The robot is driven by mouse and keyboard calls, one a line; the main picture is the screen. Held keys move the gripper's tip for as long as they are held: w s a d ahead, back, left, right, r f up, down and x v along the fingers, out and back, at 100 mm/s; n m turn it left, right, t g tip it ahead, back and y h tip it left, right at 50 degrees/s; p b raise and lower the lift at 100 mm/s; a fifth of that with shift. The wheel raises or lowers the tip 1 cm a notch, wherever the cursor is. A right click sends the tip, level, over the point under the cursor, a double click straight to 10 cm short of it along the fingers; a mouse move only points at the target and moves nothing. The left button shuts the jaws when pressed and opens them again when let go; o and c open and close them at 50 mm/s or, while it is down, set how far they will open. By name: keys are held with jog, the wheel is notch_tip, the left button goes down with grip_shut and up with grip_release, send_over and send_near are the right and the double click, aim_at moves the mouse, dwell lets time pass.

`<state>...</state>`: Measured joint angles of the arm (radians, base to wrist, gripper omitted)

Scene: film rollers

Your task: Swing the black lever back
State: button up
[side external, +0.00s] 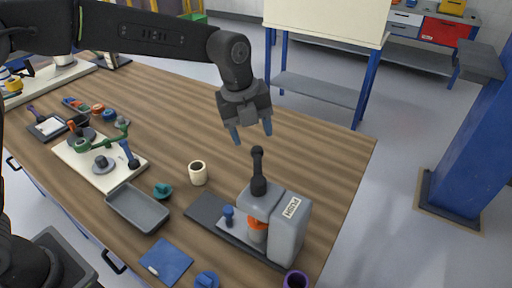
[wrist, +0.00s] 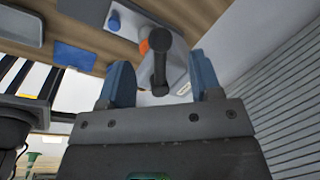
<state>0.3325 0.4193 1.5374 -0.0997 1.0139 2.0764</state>
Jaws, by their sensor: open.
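The black lever (side external: 258,170) stands nearly upright on top of a grey machine (side external: 289,230) near the right end of the wooden table. In the wrist view, the black lever (wrist: 160,65) points toward my camera and lies between and beyond the fingers. My gripper (side external: 252,132) hangs just above and slightly left of the lever's top in the side view. Its two blue fingers are apart, with nothing between them and no contact with the lever that I can see. An orange part (side external: 257,232) and a blue knob (side external: 228,215) sit below the lever on the machine's dark base.
A cream cup (side external: 198,173), a teal piece (side external: 162,190) and a grey tray (side external: 137,208) stand left of the machine. A blue mat (side external: 166,261), a blue part (side external: 207,280) and a purple cup (side external: 296,279) are near the front edge. The table behind the machine is clear.

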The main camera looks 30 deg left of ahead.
aim_at(255, 147)
jog(key=shift+w+d+f, duration=0.1)
jog(key=shift+d+f, duration=0.05)
jog(key=shift+f, duration=0.75)
jog(key=shift+w+d+f, duration=0.1)
jog(key=shift+w+f, duration=0.05)
jog(key=shift+f, duration=0.7)
jog(key=shift+w+d+f, duration=0.1)
jog(key=shift+d+f, duration=0.05)
jog(key=shift+f, duration=0.75)
jog(key=shift+c, duration=0.4)
grip_shut()
